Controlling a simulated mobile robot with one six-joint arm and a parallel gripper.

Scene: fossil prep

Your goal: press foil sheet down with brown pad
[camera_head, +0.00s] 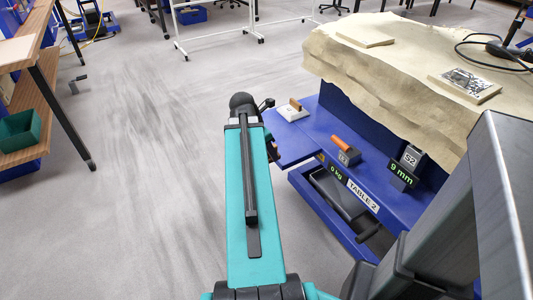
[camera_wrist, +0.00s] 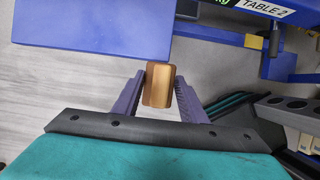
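The brown pad (camera_wrist: 158,84) shows in the wrist view as a wood-brown block between the two purple fingers of my gripper (camera_wrist: 160,88). The fingers appear to touch it on both sides, so I read my gripper as shut on it. It hangs over grey floor, just off the edge of a blue tabletop. In the head view my arm hides the gripper and most of the pad. A grey, crumpled, foil-like sheet (camera_head: 466,81) lies on a pale slab on the big sand-coloured rock at the upper right, far from my gripper.
The rock (camera_head: 390,85) stands on the blue Table 2 (camera_head: 395,200). A pale slab (camera_head: 365,38) and a black cable lie on the rock.

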